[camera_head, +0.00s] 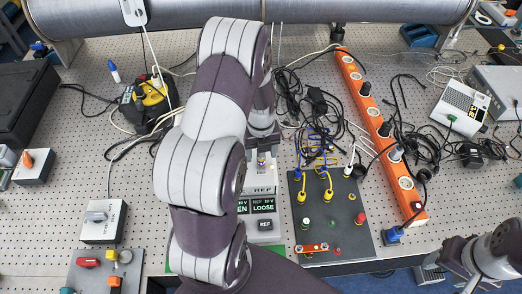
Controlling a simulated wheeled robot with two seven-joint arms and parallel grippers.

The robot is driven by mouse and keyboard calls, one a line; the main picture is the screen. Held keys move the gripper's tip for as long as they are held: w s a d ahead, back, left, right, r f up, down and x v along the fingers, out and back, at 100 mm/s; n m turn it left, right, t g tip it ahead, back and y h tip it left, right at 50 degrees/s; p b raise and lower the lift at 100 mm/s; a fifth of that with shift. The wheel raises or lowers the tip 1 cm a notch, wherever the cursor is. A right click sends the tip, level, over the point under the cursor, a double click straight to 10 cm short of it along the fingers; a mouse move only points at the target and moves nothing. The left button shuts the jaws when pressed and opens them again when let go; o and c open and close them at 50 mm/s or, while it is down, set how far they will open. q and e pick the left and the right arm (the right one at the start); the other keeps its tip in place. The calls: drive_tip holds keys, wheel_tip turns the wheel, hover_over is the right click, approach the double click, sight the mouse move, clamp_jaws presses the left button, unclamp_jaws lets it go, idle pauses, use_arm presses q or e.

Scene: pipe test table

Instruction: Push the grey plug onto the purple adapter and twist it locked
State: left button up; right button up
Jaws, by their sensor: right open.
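My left gripper (262,150) points down at the middle of the table, partly hidden behind my large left arm. A small purple and gold part (262,163), which may be the purple adapter, shows just below it, at the top of a light grey unit (265,225) with REF and LOOSE labels. I cannot make out the grey plug, whether the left fingers hold it, or whether it touches the adapter. My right gripper (457,254) is open at the lower right, beyond the table's front edge and far from the unit.
A dark panel (345,215) with yellow plugs stands right of the unit. An orange power strip (384,135) and tangled black cables (310,100) lie beyond it. A grey switch box (104,222) stands at left. Bare perforated table shows between the things.

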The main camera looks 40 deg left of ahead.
idle(0.3)
use_arm(q)
drive_tip(key=shift+w, duration=0.1)
drive_tip(key=shift+r+n+p, duration=0.1)
drive_tip(key=shift+n+p, duration=0.25)
drive_tip(key=shift+n, duration=0.85)
drive_tip(key=n, duration=0.6)
drive_tip(key=shift+n+p, duration=0.4)
drive_tip(key=n, duration=0.3)
